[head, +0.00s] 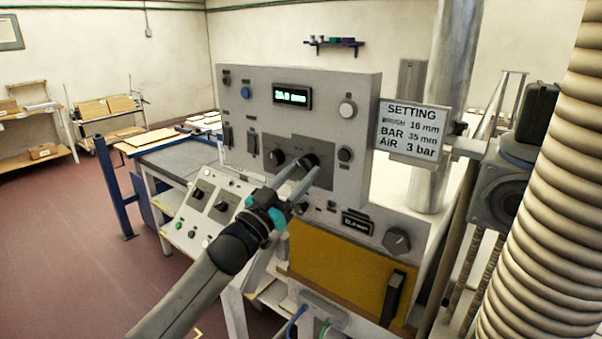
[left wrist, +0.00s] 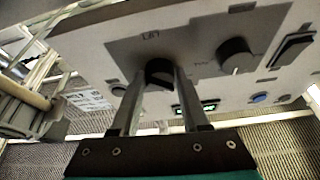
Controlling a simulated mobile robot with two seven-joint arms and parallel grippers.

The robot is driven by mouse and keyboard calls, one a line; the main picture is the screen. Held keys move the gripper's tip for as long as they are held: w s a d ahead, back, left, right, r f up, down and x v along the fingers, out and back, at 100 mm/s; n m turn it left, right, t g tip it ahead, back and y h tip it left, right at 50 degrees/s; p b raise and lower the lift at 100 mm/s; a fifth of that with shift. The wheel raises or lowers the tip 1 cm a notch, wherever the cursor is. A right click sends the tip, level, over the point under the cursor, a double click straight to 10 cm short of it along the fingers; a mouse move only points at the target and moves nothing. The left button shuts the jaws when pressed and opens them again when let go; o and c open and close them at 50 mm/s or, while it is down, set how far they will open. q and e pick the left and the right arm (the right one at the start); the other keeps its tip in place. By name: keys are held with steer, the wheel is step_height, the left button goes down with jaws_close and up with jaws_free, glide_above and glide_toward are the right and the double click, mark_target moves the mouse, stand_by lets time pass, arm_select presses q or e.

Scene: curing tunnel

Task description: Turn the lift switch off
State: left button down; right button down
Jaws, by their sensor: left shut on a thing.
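The lift switch (head: 312,159) is a round black knob on the dark grey panel plate in the head view. In the left wrist view the knob (left wrist: 159,71) sits between my two fingers, beside a small, blurred label that seems to read LIFT. My left gripper (head: 304,170) is shut on this knob, one finger on each side. The gripper also shows in the left wrist view (left wrist: 158,92). The fingers partly cover the knob, and I cannot read its pointer's position. My right gripper is not in view.
A similar black knob (head: 277,157) is close on the left of the lift switch. The control box (head: 340,85) also carries a lit display (head: 292,96) and several buttons. A setting card (head: 411,129) stands at its right, and a ribbed hose (head: 555,200) fills the right edge.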

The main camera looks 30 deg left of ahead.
arm_select(q)
steer(key=m+h, duration=0.1)
steer(key=m, duration=0.2)
steer(key=m+g+h, duration=0.1)
steer(key=m+h, duration=0.1)
steer(key=m, duration=0.1)
steer(key=shift+a+r+p, duration=0.1)
steer(key=shift+a+p, duration=0.1)
steer(key=shift+p, duration=0.1)
steer(key=shift+a+r+m+g+h+p, duration=0.1)
steer(key=shift+m+g+h+p, duration=0.35)
steer(key=shift+m, duration=1.3)
steer(key=shift+a+m+g+h+p, duration=0.15)
steer(key=shift+m+g+h, duration=0.5)
steer(key=shift+m, duration=1.1)
steer(key=shift+d, duration=0.1)
steer(key=shift+c, duration=2)
jaws_free()
steer(key=b+v, duration=0.2)
steer(key=v, duration=1.3)
